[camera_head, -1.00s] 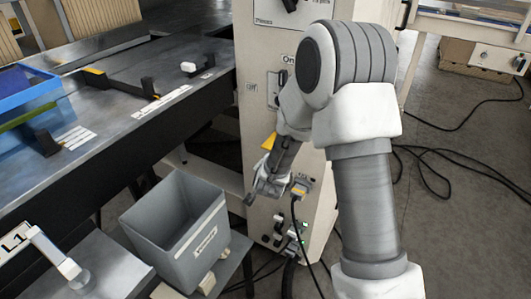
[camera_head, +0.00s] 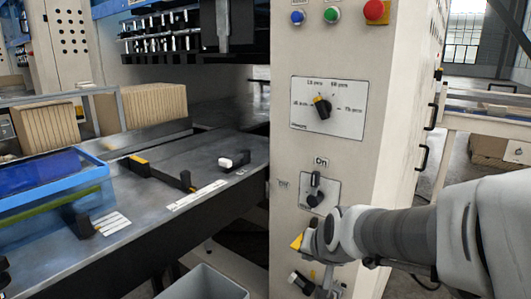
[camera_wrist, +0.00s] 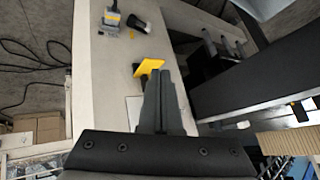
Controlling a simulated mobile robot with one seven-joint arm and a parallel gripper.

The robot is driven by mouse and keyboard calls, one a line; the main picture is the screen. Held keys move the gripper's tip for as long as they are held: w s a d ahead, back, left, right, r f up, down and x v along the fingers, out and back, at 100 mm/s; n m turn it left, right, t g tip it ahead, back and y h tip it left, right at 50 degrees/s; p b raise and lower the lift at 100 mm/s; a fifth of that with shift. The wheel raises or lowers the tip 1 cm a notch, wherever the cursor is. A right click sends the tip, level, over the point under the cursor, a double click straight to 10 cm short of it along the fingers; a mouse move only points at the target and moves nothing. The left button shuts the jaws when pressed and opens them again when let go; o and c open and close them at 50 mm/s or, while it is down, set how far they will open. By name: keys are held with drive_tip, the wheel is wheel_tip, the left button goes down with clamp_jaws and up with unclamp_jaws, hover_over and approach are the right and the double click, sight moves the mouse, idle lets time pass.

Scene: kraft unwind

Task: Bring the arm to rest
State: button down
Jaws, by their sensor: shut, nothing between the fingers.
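My arm reaches in from the right in the head view, bent in front of the cream control cabinet (camera_head: 335,170).
The cabinet carries a rotary dial (camera_head: 322,107), an On switch (camera_head: 315,196) and a red button (camera_head: 375,10). A grey bin (camera_head: 205,284) stands at the bottom. A dark worktable (camera_head: 140,215) with a blue tray (camera_head: 50,185) is at left.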

drive_tip(key=s+d+r+n+g+h, duration=0.1)
drive_tip(key=s+d+r+n, duration=0.1)
drive_tip(key=s, duration=0.7)
drive_tip(key=s+d+r+n+g, duration=0.1)
drive_tip(key=s+d+r, duration=0.2)
drive_tip(key=s, duration=0.7)
wheel_tip(320, 180, up, 14)
drive_tip(key=p, duration=1.4)
drive_tip(key=shift+w+f+g, duration=0.15)
drive_tip(key=shift+f+g, duration=0.1)
drive_tip(key=shift+g, duration=0.05)
